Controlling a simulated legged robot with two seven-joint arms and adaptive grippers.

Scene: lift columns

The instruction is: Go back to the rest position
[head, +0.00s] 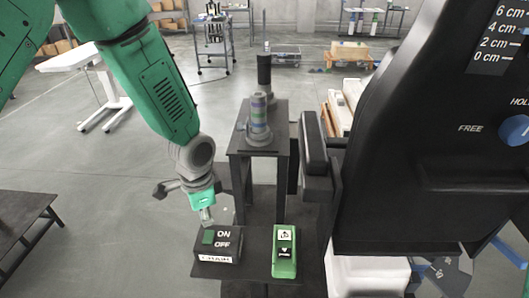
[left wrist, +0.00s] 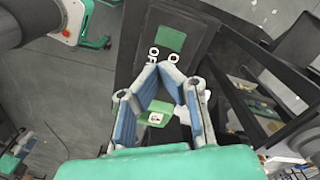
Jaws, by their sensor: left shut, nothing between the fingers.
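My left gripper (head: 208,216) comes down from the upper left, just above the back left of a black ON/OFF switch box (head: 228,257). In the left wrist view my left gripper (left wrist: 162,70) has its fingertips together with nothing between them. The ON/OFF box (left wrist: 143,60) with its green button shows beyond the fingertips there. I cannot tell whether the fingertips touch the box. A green control box with arrow labels (head: 284,262) stands to the right on the same shelf.
A tall black machine (head: 400,150) with a centimetre scale and blue knob fills the right. A white table (head: 70,57) stands back left, a dark low table (head: 22,220) front left. Floor between is clear.

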